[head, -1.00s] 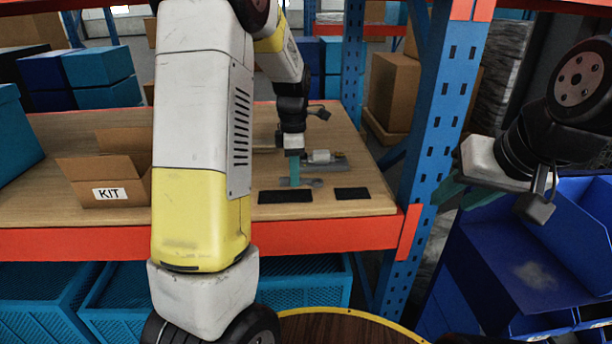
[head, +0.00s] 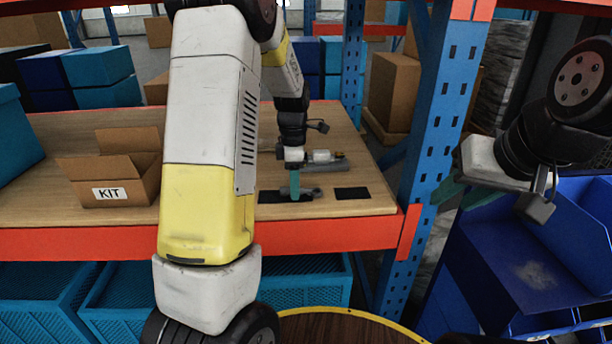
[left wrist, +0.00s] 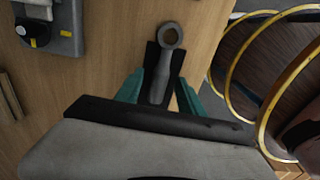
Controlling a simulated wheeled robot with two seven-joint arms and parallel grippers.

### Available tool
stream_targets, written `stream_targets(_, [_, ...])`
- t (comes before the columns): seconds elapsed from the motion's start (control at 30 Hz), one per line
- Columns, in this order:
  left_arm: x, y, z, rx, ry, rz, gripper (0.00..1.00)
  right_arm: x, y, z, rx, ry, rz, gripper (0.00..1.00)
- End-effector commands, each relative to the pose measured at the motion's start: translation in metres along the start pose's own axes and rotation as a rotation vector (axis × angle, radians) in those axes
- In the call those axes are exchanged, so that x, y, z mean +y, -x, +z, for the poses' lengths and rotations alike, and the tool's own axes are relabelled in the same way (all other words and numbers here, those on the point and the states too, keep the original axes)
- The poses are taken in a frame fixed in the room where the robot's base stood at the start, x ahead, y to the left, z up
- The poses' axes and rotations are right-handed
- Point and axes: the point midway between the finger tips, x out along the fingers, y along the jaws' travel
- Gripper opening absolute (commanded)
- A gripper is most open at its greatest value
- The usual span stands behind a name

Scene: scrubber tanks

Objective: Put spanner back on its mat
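The grey spanner (left wrist: 160,72) lies over a black mat (left wrist: 151,58), its ring end pointing away from my wrist; the handle's lower part is hidden by my gripper body. In the head view, the spanner (head: 308,192) and its mat (head: 270,197) are partly covered by my fingers. My left gripper (head: 293,194) points down there. In the left wrist view its teal fingers (left wrist: 160,82) stand either side of the handle, with narrow dark gaps showing. My right gripper (head: 453,192) is at the right, by the blue post, away from the spanner; its opening is unclear.
A second black mat (head: 352,193) lies bare to the right. An open KIT box (head: 107,180) stands left on the wooden shelf. A blue rack post (head: 440,120) rises at right.

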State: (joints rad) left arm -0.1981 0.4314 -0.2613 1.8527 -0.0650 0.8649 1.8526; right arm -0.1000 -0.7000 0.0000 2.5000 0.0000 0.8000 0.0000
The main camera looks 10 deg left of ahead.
Motion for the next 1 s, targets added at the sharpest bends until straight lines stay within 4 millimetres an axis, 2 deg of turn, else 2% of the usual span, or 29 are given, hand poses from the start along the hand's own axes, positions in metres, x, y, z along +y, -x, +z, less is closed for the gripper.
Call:
stream_targets(0.23, [0.0, 0.001, 0.0, 0.0, 0.0, 0.001, 0.45, 0.0, 0.0, 0.0, 0.0, 0.0, 0.0, 0.36])
stream_targets(0.37, [0.001, 0.012, 0.0, -0.001, 0.0, 0.003, 0.45, 0.0, 0.0, 0.0, 0.0, 0.0, 0.0, 0.36])
stream_targets(0.8, [0.001, 0.1, 0.0, -0.001, 0.0, 0.003, 0.45, 0.0, 0.0, 0.0, 0.0, 0.0, 0.0, 0.36])
stream_targets(1.0, [0.0, 0.121, 0.0, -0.002, -0.004, 0.003, 0.45, 0.0, 0.0, 0.0, 0.0, 0.0, 0.0, 0.36])
